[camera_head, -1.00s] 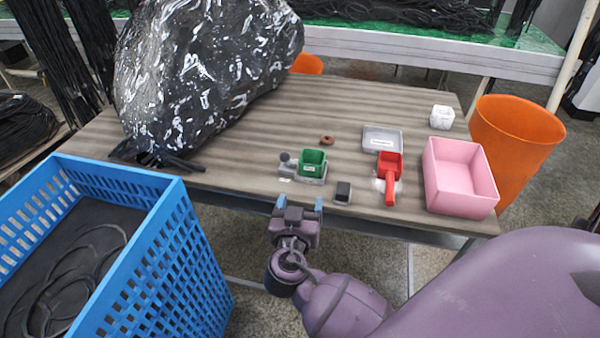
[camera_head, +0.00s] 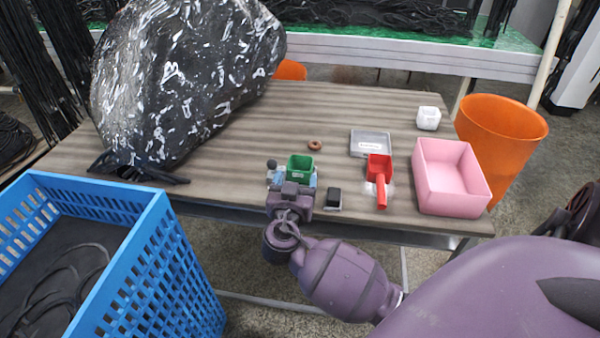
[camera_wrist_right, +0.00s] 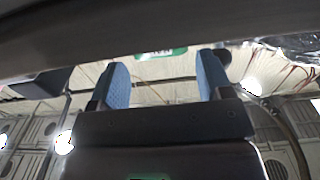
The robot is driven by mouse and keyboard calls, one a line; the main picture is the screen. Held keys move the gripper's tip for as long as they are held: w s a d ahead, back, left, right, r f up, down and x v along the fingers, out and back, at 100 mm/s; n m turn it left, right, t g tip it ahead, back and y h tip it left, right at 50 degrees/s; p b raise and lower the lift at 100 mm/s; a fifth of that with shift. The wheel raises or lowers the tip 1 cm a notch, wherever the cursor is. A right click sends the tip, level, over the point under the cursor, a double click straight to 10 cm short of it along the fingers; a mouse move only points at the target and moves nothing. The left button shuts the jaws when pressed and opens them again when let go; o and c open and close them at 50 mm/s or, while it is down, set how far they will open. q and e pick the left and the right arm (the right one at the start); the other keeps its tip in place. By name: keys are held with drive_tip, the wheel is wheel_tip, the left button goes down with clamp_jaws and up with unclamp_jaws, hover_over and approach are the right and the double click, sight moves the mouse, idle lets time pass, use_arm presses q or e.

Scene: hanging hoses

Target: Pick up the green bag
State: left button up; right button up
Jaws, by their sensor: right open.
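The green bag (camera_head: 300,166) looks like a small green open-topped box with a white label, near the front edge of the table (camera_head: 350,115). My right gripper (camera_head: 291,179) is at the table's front edge, just in front of the green bag, its blue fingers apart. In the right wrist view the blue fingers (camera_wrist_right: 163,78) are spread with nothing between them. A green patch with white marks (camera_wrist_right: 160,52) shows beyond them, mostly hidden by a dark edge. My left gripper is not in view.
A black phone-like block (camera_head: 334,198), red scoop (camera_head: 379,172), grey tray (camera_head: 371,141) and pink bin (camera_head: 449,178) lie to the right. A brown ring (camera_head: 315,145) is behind. A big black bag (camera_head: 185,75) fills the left, above a blue crate (camera_head: 150,260).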

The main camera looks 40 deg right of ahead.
drive_tip(key=shift+x, duration=1.05)
drive_tip(key=c, duration=0.6)
drive_tip(key=shift+o, duration=0.2)
